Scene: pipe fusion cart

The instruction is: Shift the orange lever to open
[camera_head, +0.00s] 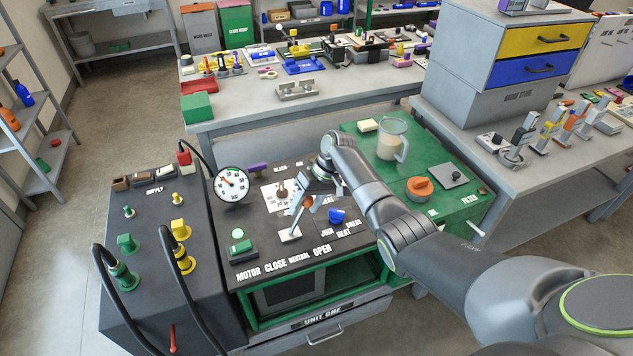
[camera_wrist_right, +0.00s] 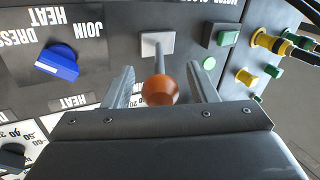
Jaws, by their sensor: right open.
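The orange lever (camera_head: 307,202) stands on the black top panel of the cart, its grey stem rising from a pale square base (camera_head: 290,235). In the head view the stem slants up and right from its base, behind the CLOSE, NEUTRAL and OPEN lettering; I cannot tell its exact setting. My right gripper (camera_head: 309,194) is open at the lever's top. In the right wrist view the orange knob (camera_wrist_right: 160,90) sits between the two spread fingers of the gripper (camera_wrist_right: 161,88), with a gap on each side. My left gripper is out of view.
A blue knob (camera_head: 337,216) stands just right of the lever, and a green button (camera_head: 238,234) to its left. A round gauge (camera_head: 231,184) stands at the panel's left. A clear jug (camera_head: 392,139) and an orange-topped knob (camera_head: 419,188) are on the green right side.

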